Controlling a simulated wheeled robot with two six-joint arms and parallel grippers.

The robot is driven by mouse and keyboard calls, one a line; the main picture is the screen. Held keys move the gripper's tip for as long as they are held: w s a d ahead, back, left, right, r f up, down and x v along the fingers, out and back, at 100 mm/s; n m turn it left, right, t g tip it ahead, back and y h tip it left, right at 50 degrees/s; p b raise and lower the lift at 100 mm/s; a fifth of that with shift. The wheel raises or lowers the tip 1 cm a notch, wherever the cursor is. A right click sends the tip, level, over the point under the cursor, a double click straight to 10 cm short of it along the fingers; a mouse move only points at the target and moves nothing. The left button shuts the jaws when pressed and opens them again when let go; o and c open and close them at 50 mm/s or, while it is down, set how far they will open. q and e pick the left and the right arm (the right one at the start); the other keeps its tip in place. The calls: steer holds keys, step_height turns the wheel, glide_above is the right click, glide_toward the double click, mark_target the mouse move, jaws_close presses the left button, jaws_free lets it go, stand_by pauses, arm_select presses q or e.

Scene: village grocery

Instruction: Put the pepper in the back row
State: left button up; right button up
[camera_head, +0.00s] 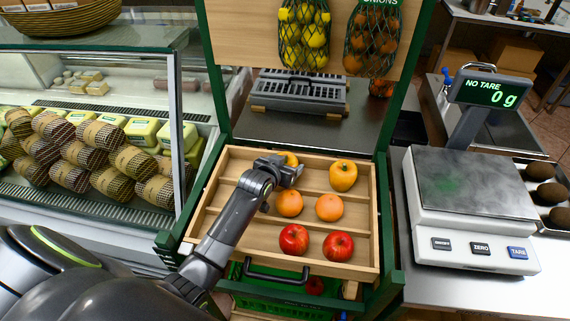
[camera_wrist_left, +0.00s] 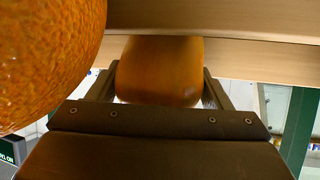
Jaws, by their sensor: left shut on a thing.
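The wooden tray (camera_head: 209,211) has slats that divide it into rows. The gripper hides most of this pepper in the head view. In the left wrist view the held pepper (camera_wrist_left: 160,70) is between the fingers, in front of a wooden slat. I cannot tell whether it touches the tray floor. Another yellow-orange pepper (camera_head: 343,176) stands to its right in the back row. My right gripper is not in view.
Two oranges (camera_head: 289,203) (camera_head: 329,207) lie in the middle row, two red apples (camera_head: 294,239) (camera_head: 338,246) in the front row. A large orange surface (camera_wrist_left: 40,60) is close in the left wrist view. A scale (camera_head: 474,185) stands right; a glass case (camera_head: 178,110) left.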

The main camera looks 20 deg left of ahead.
arm_select(q)
steer(key=o, duration=1)
steer(key=shift+f, duration=0.1)
steer(key=shift+r, duration=0.2)
steer(key=v, duration=1.2)
steer(key=shift+f, duration=0.1)
